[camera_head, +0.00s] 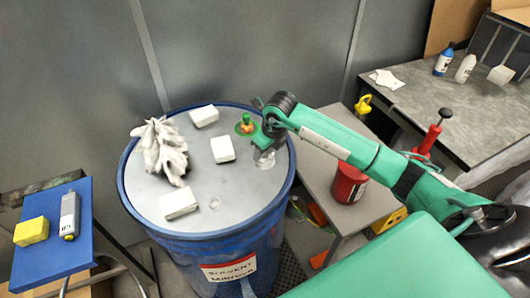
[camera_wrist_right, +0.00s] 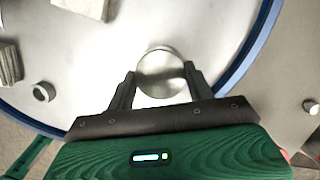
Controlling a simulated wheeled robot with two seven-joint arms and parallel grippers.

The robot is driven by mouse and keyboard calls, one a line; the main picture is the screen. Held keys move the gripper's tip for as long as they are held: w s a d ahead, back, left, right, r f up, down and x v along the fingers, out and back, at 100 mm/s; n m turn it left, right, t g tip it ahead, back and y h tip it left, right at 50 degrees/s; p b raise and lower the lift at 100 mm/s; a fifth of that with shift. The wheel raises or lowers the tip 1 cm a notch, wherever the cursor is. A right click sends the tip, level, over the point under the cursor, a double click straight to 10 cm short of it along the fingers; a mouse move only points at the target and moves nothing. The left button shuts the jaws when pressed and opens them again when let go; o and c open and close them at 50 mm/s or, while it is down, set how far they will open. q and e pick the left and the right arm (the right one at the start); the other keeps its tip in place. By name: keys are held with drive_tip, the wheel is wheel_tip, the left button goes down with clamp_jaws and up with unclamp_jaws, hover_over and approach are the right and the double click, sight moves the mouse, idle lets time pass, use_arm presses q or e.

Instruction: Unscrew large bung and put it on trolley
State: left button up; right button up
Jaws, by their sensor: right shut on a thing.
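The large bung (camera_wrist_right: 160,62) is a round, pale metal plug at the right side of the drum's grey lid (camera_head: 195,205). My right gripper (camera_wrist_right: 160,72) is shut on it, with one finger on either side. In the head view my right gripper (camera_head: 265,156) reaches down over that side of the lid and mostly hides the bung. I cannot tell whether the bung is still seated or slightly raised. A grey trolley-like table (camera_head: 318,168) stands just right of the drum. My left gripper is not in view.
A red can (camera_head: 348,184) stands on the grey table. A blue board (camera_head: 85,250) holds a sponge and bottle. A workbench (camera_head: 410,95) is at right.

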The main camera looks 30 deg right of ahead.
drive_tip(key=n+b, duration=0.2)
drive_tip(key=shift+w+d+f+n+y+b, duration=0.1)
drive_tip(key=shift+d+f+n+y+b, duration=0.1)
drive_tip(key=shift+n+y+b, duration=0.15)
drive_tip(key=shift+r+n+g+b, duration=0.15)
drive_tip(key=shift+n+g+b, duration=0.2)
drive_tip(key=shift+n, duration=0.4)
drive_tip(key=shift+a+r+y, duration=0.1)
drive_tip(key=shift+y, duration=0.15)
drive_tip(key=shift+f+n+b, duration=0.2)
drive_tip(key=shift+n+b, duration=0.95)
drive_tip(key=shift+n, duration=0.05)
drive_tip(key=shift+n+g+b, duration=0.45)
drive_tip(key=shift+n+b, duration=0.1)
drive_tip(key=shift+n, duration=0.35)
drive_tip(key=shift+r+n+y, duration=0.25)
drive_tip(key=shift+n+y, duration=0.15)
